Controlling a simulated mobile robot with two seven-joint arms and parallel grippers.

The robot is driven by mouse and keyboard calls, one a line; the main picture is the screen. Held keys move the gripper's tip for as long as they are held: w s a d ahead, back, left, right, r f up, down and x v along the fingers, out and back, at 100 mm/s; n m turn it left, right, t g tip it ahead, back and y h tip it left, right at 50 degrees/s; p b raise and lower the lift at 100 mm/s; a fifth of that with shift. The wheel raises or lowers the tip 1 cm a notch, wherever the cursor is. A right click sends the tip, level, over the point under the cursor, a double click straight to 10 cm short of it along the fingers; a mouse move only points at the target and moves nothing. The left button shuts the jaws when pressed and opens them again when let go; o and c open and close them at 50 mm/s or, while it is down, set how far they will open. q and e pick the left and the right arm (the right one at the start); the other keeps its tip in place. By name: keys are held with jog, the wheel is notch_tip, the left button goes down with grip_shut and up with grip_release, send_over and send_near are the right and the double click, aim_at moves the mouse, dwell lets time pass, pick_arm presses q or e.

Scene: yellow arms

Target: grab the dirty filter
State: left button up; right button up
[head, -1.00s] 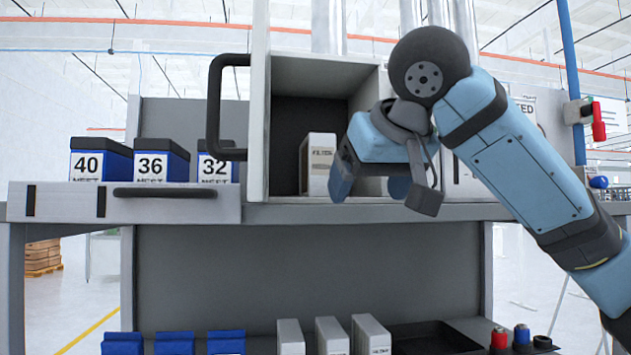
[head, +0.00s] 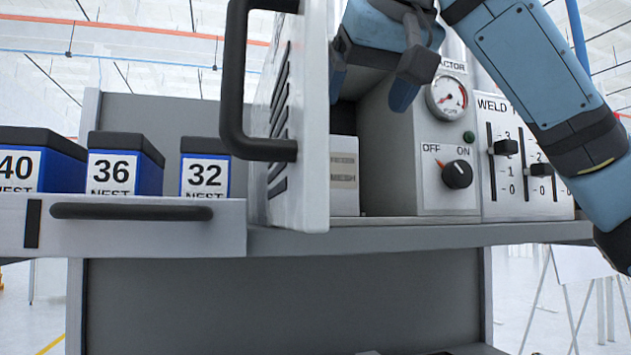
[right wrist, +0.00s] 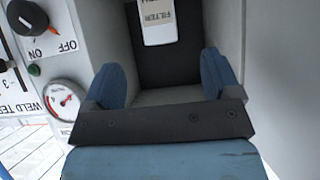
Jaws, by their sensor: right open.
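The filter, an off-white box (head: 344,176) with a printed label, stands upright inside an open cabinet compartment (head: 389,165). In the right wrist view the filter (right wrist: 158,24) shows at the top, against the dark back wall, with "FILTER" on its label. My right gripper (head: 371,85) is at the compartment's opening, above the filter in the head view. In the right wrist view its two blue fingers (right wrist: 163,82) are spread, with nothing between them, and the filter lies beyond them, apart from them. The head view cuts off the gripper's upper part. My left gripper is in neither view.
The cabinet's open door (head: 310,130) with a black handle (head: 234,85) stands left of the opening. A gauge (head: 446,97), an OFF/ON knob (head: 457,174) and sliders (head: 506,147) are on the right. Blue boxes (head: 125,165) sit in a drawer (head: 130,228) at left.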

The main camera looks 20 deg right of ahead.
jog(key=w+p, duration=0.3)
jog(key=w, duration=0.7)
jog(key=p+x, duration=0.2)
jog(key=x, duration=0.3)
jog(key=shift+r, duration=0.15)
jog(key=shift+w, duration=0.2)
jog(key=shift+s+f, duration=0.1)
jog(key=shift+f, duration=0.1)
jog(key=shift+c, duration=1.1)
jog(key=c, duration=1.1)
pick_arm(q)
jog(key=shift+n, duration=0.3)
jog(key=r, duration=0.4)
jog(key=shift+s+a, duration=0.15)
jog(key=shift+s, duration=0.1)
pick_arm(e)
jog(key=shift+c, duration=0.4)
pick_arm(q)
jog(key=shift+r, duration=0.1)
pick_arm(e)
jog(key=shift+r, duration=0.1)
